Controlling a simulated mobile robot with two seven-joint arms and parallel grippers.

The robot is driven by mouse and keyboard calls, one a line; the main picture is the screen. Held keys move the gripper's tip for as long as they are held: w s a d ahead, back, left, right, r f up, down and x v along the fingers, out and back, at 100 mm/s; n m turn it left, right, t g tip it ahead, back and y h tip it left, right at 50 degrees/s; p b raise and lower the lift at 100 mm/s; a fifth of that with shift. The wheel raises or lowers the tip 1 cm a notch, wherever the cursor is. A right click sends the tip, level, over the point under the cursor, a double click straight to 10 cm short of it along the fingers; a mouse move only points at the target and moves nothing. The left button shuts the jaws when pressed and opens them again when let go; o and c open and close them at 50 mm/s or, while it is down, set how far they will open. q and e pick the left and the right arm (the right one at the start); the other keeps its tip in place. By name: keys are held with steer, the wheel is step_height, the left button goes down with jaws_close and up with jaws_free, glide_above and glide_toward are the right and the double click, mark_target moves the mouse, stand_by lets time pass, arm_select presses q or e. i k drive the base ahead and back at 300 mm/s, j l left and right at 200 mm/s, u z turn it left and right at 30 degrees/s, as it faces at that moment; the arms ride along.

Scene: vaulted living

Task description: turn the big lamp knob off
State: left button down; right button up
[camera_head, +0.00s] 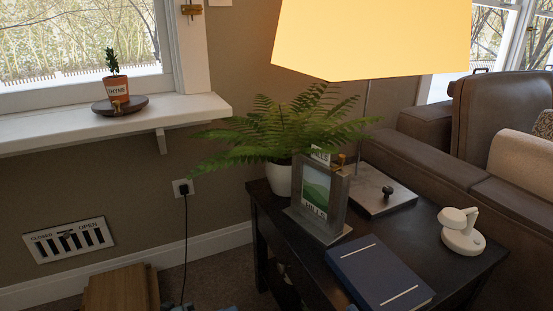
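The big lamp has a wide, bright yellow shade (372,40), a thin pole and a square grey metal base (372,205). It stands at the back of a dark side table (305,262). A small dark knob (388,191) sticks up from the right part of the base. The shade glows warm, so the lamp looks lit. Neither of my grippers can be made out, and nothing touches the knob.
A picture frame (318,197) and a fern (285,130) stand left of the lamp base. A blue book (378,272) lies in front. A small white device (461,232) stands at right, near a brown sofa (420,155).

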mark_target(387, 190)
steer(key=k+j, duration=0.1)
steer(key=j, duration=0.3)
steer(key=k+j, duration=0.15)
steer(key=j, duration=0.2)
steer(key=k+j, duration=0.1)
steer(key=j, duration=0.3)
